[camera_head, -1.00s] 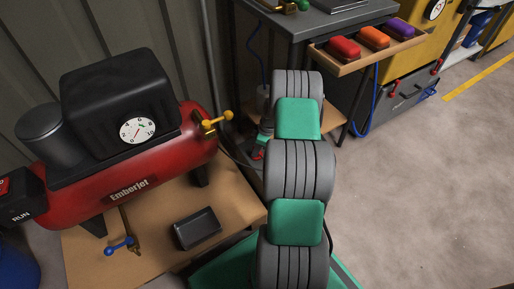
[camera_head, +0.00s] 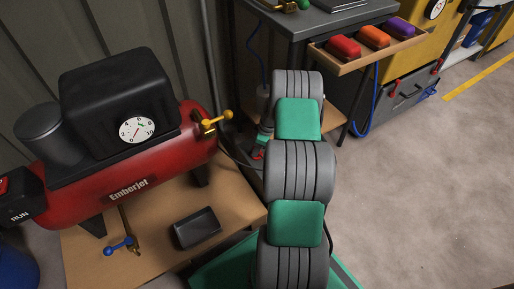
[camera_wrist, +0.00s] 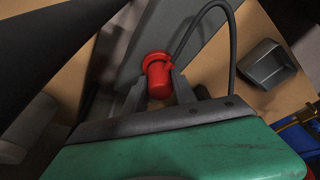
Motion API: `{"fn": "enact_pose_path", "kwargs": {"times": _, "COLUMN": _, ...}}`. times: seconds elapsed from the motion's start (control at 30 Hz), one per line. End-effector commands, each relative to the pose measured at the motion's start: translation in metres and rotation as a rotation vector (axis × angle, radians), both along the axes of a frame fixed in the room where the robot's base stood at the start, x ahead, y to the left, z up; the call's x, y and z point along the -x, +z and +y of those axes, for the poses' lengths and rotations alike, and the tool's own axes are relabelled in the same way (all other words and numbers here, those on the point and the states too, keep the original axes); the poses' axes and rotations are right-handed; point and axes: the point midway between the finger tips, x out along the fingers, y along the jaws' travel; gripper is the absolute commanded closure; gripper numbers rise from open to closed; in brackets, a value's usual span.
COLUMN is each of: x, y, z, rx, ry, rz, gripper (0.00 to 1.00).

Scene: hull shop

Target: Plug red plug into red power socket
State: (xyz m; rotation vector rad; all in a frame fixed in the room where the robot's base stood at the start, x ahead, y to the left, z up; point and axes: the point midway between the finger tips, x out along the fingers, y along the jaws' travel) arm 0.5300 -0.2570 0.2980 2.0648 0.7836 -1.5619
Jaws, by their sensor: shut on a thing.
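The red plug (camera_wrist: 157,80) shows at the middle of the wrist view, between the two grey fingers of my gripper (camera_wrist: 157,88). My gripper is shut on it. A wider round red rim is at its far end, and a dark grey cable (camera_wrist: 228,48) loops from beside it to the right. In the head view a small red patch of the plug (camera_head: 258,154) shows at the end of my arm, behind the arm links and low by the wall. I cannot make out the red power socket apart from the plug, nor tell whether they touch.
A red compressor (camera_head: 126,184) stands on a wooden base (camera_head: 150,262) to the left, with a black tray (camera_head: 197,229) in front. A dark workbench (camera_head: 318,22) with a shelf of red, orange and purple blocks (camera_head: 372,54) is behind. Open floor lies right.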

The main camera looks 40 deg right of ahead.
Motion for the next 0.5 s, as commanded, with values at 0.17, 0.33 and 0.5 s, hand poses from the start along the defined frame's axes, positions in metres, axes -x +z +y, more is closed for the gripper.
{"fn": "enact_pose_path", "kwargs": {"times": 0.17, "x": -0.0002, "y": -0.0005, "z": -0.0001, "rx": 0.000, "ry": 0.000, "rz": 0.000, "gripper": 1.00}}
{"fn": "enact_pose_path", "kwargs": {"times": 0.33, "x": -0.0003, "y": -0.0040, "z": -0.0002, "rx": 0.001, "ry": 0.000, "rz": -0.001, "gripper": 1.00}}
{"fn": "enact_pose_path", "kwargs": {"times": 0.5, "x": -0.0004, "y": -0.0073, "z": -0.0003, "rx": 0.001, "ry": 0.000, "rz": -0.001, "gripper": 1.00}}
